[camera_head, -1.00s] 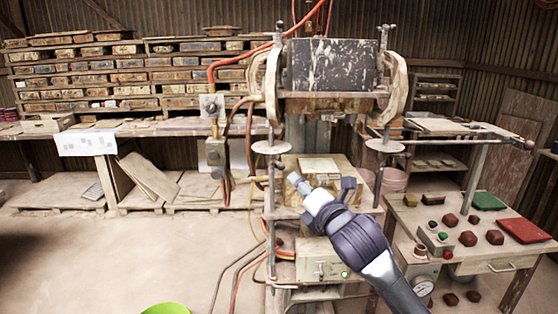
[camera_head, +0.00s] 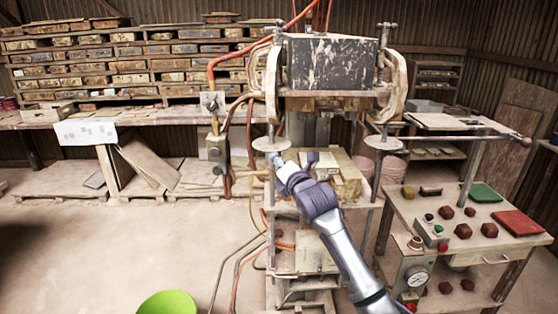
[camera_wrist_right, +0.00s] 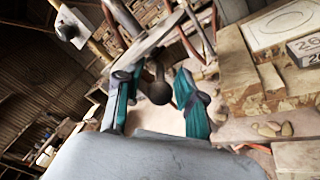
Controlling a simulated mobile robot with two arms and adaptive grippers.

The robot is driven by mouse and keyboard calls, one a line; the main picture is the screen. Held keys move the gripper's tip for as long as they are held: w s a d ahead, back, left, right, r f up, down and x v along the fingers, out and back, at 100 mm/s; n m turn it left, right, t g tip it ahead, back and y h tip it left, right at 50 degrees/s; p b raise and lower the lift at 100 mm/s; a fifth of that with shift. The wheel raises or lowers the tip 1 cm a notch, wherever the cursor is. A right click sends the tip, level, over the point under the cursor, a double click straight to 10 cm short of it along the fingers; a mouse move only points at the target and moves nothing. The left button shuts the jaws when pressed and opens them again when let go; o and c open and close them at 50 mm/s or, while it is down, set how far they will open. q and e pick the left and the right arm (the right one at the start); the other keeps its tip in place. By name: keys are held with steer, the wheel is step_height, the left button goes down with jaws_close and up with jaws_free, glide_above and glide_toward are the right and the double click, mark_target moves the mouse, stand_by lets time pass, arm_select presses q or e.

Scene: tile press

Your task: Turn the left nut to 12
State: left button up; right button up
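The press stands in the middle of the head view. A pale round disc (camera_head: 270,144), which may be the left nut, sits on its left column; a similar disc (camera_head: 383,143) sits on the right column. No number 12 can be read. My right gripper (camera_head: 276,158) is just below the left disc, partly hidden by its own wrist. In the right wrist view its teal fingers (camera_wrist_right: 158,102) are apart. A dark rounded knob (camera_wrist_right: 157,88) shows in the gap; I cannot tell whether it is between the fingers or beyond them. My left gripper is not in view.
The press's dark speckled block (camera_head: 332,64) hangs above. A bench at right carries a green plate (camera_head: 484,193), a red plate (camera_head: 517,224) and several dark red pieces. A pressure gauge (camera_head: 416,275) is below. A lime green round object (camera_head: 168,303) is on the floor at left, which is otherwise clear.

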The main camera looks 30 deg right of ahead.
jaws_close()
steer(key=shift+w+a+f, duration=0.1)
steer(key=shift+f, duration=0.05)
stand_by(0.4)
